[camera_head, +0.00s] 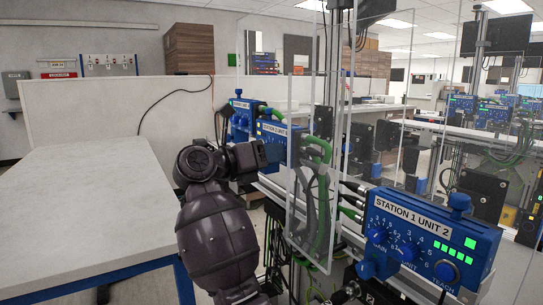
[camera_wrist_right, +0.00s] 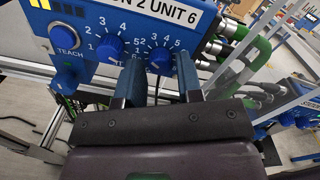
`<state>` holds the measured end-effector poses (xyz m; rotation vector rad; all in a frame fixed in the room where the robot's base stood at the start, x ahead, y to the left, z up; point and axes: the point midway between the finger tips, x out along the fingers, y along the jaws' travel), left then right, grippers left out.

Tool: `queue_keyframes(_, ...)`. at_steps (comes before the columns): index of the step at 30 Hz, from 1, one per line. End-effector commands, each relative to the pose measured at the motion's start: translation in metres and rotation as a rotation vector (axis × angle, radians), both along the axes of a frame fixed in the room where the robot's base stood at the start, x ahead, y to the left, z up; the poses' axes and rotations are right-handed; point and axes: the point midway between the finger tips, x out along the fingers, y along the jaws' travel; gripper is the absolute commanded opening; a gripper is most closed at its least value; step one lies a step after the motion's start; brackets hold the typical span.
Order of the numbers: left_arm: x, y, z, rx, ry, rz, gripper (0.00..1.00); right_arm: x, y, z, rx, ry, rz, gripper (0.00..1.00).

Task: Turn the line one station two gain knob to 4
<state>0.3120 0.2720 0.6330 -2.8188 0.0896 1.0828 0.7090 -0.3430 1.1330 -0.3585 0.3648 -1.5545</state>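The blue box labelled "STATION 1 UNIT 2" (camera_head: 432,232) is at the lower right of the head view. Its gain knob (camera_head: 376,235) is the leftmost blue dial, with a limit knob (camera_head: 403,251) beside it; I cannot read its setting. My right gripper (camera_head: 274,153) is away to the left, at a box labelled "STATION 2" (camera_head: 283,130). In the right wrist view the gripper (camera_wrist_right: 158,78) is open, its fingers either side of the right-hand blue knob (camera_wrist_right: 160,60) of the box marked "2 UNIT 6". Contact cannot be told. My left gripper is not in view.
Clear panels (camera_head: 318,180) stand between the two boxes. Green cables (camera_head: 322,150) hang behind my right gripper, and more cables (camera_wrist_right: 255,60) plug in at the right of the wrist view. A bare white table (camera_head: 85,205) fills the left.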

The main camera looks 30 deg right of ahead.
Motion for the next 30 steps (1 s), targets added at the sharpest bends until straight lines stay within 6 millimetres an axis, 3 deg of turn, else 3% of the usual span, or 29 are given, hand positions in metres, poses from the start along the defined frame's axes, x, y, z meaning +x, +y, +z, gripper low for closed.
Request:
queue_keyframes(11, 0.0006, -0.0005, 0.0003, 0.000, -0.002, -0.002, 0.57, -0.0002, -0.0047, 0.0005, -0.001, -0.001, 0.000, 0.33)
queue_keyframes(18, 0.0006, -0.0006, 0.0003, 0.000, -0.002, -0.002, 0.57, -0.0002, -0.0045, 0.0005, 0.000, -0.001, 0.000, 0.00)
queue_keyframes(30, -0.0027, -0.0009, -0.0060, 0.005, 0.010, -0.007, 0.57, 0.0008, -0.0038, -0.0025, -0.003, -0.088, 0.002, 0.00)
